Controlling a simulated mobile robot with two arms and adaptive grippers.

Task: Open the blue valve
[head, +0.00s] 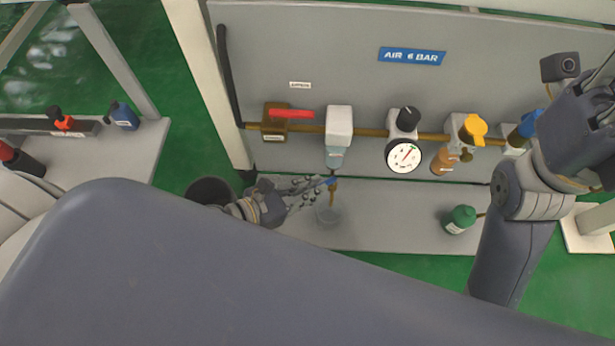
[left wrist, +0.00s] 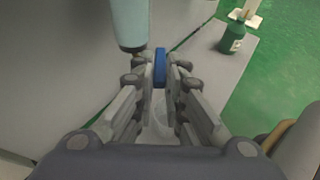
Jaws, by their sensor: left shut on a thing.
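The blue valve (head: 332,181) is a small blue lever on a brass fitting below the filter's clear bowl (head: 335,157). My left gripper (head: 324,184) reaches in from the left and is shut on the blue lever. In the left wrist view the blue valve (left wrist: 160,66) stands upright between the fingertips of my left gripper (left wrist: 159,82), just below the bowl (left wrist: 130,25). The fingers hide part of the valve. My right gripper (head: 598,95) is at the right edge, partly cut off, and its fingers do not show clearly.
A clear cup (head: 328,215) stands on the grey shelf (head: 390,232) below the valve. A green bottle (head: 460,218) is farther right. Another blue part (head: 530,122) is near my right arm.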

